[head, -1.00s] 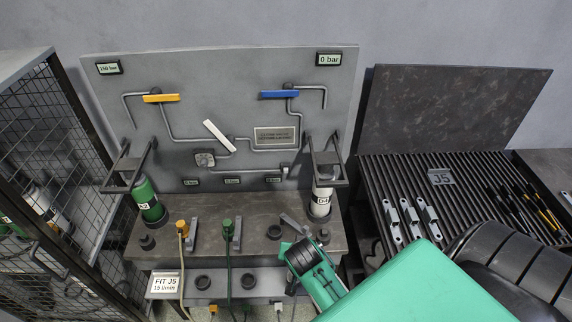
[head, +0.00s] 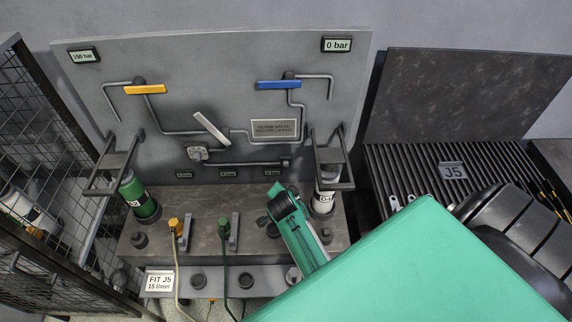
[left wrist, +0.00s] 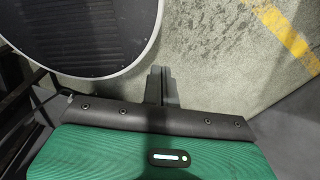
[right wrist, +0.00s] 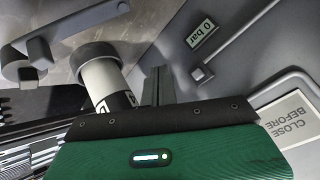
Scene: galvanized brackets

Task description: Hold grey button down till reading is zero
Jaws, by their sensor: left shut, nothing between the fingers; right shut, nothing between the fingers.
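A small grey block that looks like the button (head: 287,163) sits at the pipe end on the panel. It also shows in the right wrist view (right wrist: 202,74). A display near it reads 0 bar (right wrist: 202,33). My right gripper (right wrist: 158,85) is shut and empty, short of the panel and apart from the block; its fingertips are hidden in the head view. The upper right display (head: 337,45) reads 0 bar and the upper left one (head: 84,56) reads 150 bar. My left gripper (left wrist: 162,85) is shut and empty above the floor, outside the head view.
A white cylinder (right wrist: 100,75) stands close to my right gripper. A green cylinder (head: 138,196) stands at the left bracket. Yellow (head: 145,89), blue (head: 279,85) and white (head: 211,128) levers are on the panel. A mesh cage (head: 40,190) stands left, a slatted rack (head: 425,165) right.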

